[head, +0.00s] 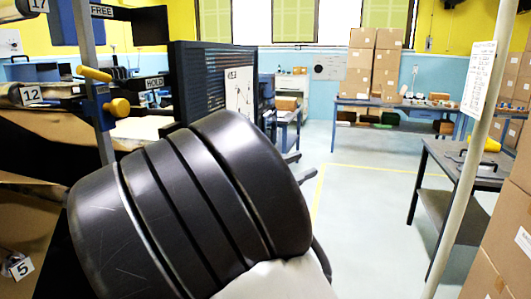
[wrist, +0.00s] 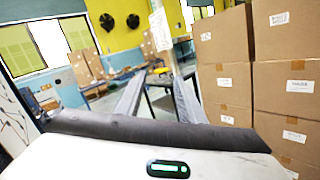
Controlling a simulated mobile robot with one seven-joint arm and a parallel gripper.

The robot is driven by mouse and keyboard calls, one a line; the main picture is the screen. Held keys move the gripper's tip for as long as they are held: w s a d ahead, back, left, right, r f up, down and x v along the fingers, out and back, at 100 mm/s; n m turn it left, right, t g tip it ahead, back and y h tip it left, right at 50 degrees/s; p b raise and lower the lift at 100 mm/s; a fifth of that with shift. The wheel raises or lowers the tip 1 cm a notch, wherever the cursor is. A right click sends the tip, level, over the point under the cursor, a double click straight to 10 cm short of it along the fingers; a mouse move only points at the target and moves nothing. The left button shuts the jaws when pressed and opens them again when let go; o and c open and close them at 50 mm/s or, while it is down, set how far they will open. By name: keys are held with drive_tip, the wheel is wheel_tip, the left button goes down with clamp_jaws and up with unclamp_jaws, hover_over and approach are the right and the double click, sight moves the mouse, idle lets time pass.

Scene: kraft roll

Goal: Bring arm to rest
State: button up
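My gripper (wrist: 158,82) shows in the wrist view as two grey fingers set well apart. The gap between them is empty, and they point out over the room toward a dark table. In the head view my black ribbed arm link fills the lower middle and hides most of the gripper. Small grey parts stick out past its right edge, perhaps the fingers. My arm is raised and touches nothing that I can see.
Stacked cartons (head: 505,225) and a pale pole (head: 461,165) stand at right, near a dark table (head: 455,160). The floor (head: 365,220) between is clear.

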drive_tip(key=s+d+f+m+g+y, duration=0.65)
drive_tip(key=s+d+f, duration=0.3)
drive_tip(key=d, duration=0.45)
drive_tip(key=s+a+f+m+g+y, duration=0.1)
drive_tip(key=s+a+f+m+y, duration=0.15)
drive_tip(key=s+m+y, duration=0.8)
drive_tip(key=s+a+r+m+t, duration=0.2)
drive_tip(key=s+a+m+t, duration=0.15)
drive_tip(key=s, duration=0.35)
wheel_tip(320, 180, up, 23)
drive_tip(key=p, duration=2.3)
drive_tip(key=shift+w+a+f+n+g, duration=0.15)
drive_tip(key=shift+a+f+n+g, duration=0.05)
drive_tip(key=shift+a+n+g, duration=0.25)
drive_tip(key=shift+f, duration=0.1)
drive_tip(key=shift+c, duration=0.6)
drive_tip(key=shift+a, duration=0.1)
